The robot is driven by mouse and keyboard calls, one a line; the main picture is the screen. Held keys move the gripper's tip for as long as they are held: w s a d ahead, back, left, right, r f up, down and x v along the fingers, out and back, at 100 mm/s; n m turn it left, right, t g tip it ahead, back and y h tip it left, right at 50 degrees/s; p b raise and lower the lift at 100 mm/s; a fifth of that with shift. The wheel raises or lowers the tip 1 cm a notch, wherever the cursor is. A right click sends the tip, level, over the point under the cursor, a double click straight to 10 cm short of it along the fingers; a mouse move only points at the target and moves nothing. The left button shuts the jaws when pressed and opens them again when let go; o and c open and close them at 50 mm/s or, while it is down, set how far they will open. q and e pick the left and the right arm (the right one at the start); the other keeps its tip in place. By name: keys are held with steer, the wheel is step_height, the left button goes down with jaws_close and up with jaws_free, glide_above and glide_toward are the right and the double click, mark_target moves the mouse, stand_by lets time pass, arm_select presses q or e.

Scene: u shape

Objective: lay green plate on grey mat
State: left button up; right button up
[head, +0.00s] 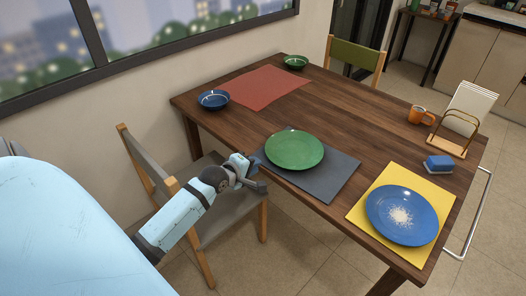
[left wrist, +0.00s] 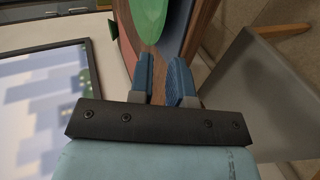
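The green plate (head: 294,149) lies flat on the grey mat (head: 326,187), toward the mat's far left part, with bare mat showing at its near right side. My left gripper (head: 250,172) is beside the table's near left edge, close to the mat's left corner and apart from the plate. In the left wrist view, the two blue fingers of my left gripper (left wrist: 161,78) stand apart with nothing between them. The green plate (left wrist: 150,14) shows beyond them at the top, cut off by the frame. My right gripper is in neither view.
A blue plate (head: 385,216) with crumbs lies on a yellow mat (head: 359,213). A red mat (head: 268,90), blue bowl (head: 213,99) and green bowl (head: 295,62) are farther back. A chair (head: 205,232) is below my left arm.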

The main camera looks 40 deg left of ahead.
arm_select(q)
steer(key=s+d+f+m+g+h, duration=0.1)
steer(key=s+d+f+m, duration=0.3)
steer(key=s+d+m, duration=0.5)
steer(key=s+d+f+m+g+h, duration=0.1)
steer(key=s+d+f+m, duration=0.3)
steer(key=s+d+m, duration=0.6)
steer(key=d+h, duration=0.1)
steer(key=d, duration=0.5)
steer(key=shift+f+m+g, duration=0.3)
steer(key=shift+m+g, duration=0.1)
steer(key=shift+s+d, duration=0.1)
